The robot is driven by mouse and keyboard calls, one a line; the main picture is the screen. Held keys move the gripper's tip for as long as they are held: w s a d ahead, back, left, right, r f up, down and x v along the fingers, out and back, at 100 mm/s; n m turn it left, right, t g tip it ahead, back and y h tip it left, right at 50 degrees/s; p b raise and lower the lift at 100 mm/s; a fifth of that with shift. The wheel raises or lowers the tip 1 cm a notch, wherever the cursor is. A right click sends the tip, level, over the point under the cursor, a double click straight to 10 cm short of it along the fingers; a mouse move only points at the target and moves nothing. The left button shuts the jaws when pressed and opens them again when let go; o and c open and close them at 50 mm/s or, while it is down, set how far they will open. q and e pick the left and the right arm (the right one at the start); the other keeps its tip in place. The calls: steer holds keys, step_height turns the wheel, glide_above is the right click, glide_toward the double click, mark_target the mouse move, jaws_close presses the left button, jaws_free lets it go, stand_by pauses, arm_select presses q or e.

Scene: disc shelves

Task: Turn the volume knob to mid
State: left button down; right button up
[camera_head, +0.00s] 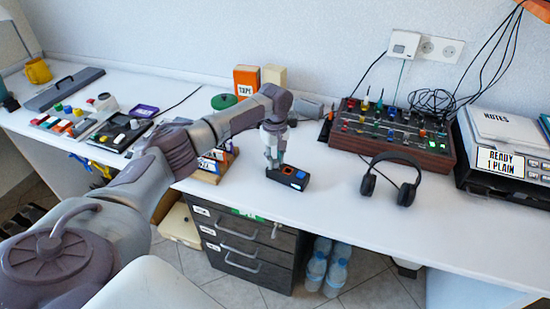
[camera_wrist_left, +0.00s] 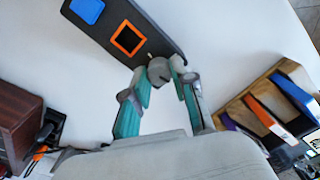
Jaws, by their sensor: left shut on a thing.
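A small dark control box (camera_head: 289,179) stands on the white desk near its front edge, with a blue square and an orange-framed square on top. In the left wrist view the box (camera_wrist_left: 108,22) lies across the top. Its grey round knob (camera_wrist_left: 157,67) sits at the box end nearest my gripper. My left gripper (camera_head: 274,162) reaches down to this end, and its teal fingers (camera_wrist_left: 165,72) are shut on the knob from both sides. The knob's pointer setting cannot be made out. My right gripper is not in view.
Headphones (camera_head: 391,178) lie to the right of the box, and a wooden-sided mixer (camera_head: 437,160) stands behind them. A wooden rack of coloured discs (camera_wrist_left: 262,110) is close to the gripper. Bare desk lies between box and headphones. Drawers (camera_head: 250,250) are below.

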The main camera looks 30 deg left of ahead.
arm_select(q)
steer(key=shift+r+p, duration=0.15)
steer(key=shift+p, duration=0.55)
steer(key=m+p, duration=0.2)
steer(key=p, duration=0.2)
steer(key=shift+d+r+m+p, duration=0.1)
steer(key=shift+m+p, duration=0.25)
steer(key=shift+m, duration=0.05)
steer(key=shift+m+p, duration=0.4)
steer(key=shift+m, duration=0.1)
steer(key=m, duration=0.2)
steer(key=shift+f+m+p, duration=0.2)
steer(key=shift+m+p, duration=0.2)
steer(key=m, duration=0.4)
steer(key=shift+p, duration=0.35)
steer(key=m, duration=0.5)
steer(key=shift+w, duration=0.1)
steer(key=shift+m, duration=2)
